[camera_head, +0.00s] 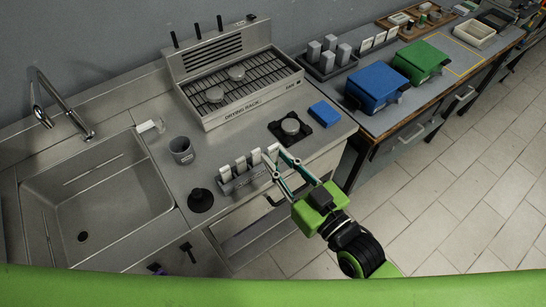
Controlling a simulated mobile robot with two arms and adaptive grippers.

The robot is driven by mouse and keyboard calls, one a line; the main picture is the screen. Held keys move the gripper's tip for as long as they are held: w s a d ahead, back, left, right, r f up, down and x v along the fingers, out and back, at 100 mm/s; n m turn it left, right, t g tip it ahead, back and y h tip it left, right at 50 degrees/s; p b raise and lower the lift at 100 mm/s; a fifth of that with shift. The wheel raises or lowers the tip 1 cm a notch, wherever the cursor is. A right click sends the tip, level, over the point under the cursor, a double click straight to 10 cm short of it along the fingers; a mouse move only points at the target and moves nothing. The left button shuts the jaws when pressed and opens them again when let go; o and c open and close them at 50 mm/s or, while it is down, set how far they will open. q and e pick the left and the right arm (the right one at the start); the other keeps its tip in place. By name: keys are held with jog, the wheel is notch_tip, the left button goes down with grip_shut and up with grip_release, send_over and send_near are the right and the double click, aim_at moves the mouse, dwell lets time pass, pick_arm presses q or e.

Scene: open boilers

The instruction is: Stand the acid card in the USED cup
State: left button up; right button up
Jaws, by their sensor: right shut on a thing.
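My right gripper (279,157) reaches in from the lower right and is shut on a white card (271,150) at the right end of a small grey card rack (243,182). Several pale cards (240,163) stand upright in a row in that rack. I cannot read which one is the acid card. A grey cup (181,151) stands on the steel counter to the left of the rack, beside the sink; its marking is too small to read, so I cannot confirm it is the USED cup. My left gripper is out of view.
A sink (95,200) with a tap lies left. The drying rack (243,88) is behind; a black stand (290,128) and blue block (324,114) are right. The counter between cup and rack is mostly clear.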

aim_at(275, 149)
jog(key=w+f+b, duration=0.2)
jog(key=w, duration=0.1)
jog(key=w+f+b, duration=0.3)
jog(key=w+a+f+b, duration=0.1)
jog(key=w+f+b, duration=0.1)
jog(key=w+b, duration=0.1)
jog(key=shift+f, duration=0.2)
jog(key=shift+w+f+b, duration=0.15)
jog(key=shift+b, duration=0.2)
jog(key=f+b, duration=0.2)
jog(key=b, duration=0.1)
jog(key=f+b, duration=0.1)
jog(key=shift+w+f, duration=0.25)
jog(key=shift+f, duration=0.1)
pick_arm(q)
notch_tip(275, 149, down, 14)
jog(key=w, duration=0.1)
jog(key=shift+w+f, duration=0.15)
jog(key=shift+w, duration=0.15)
pick_arm(e)
jog(key=shift+r, duration=0.1)
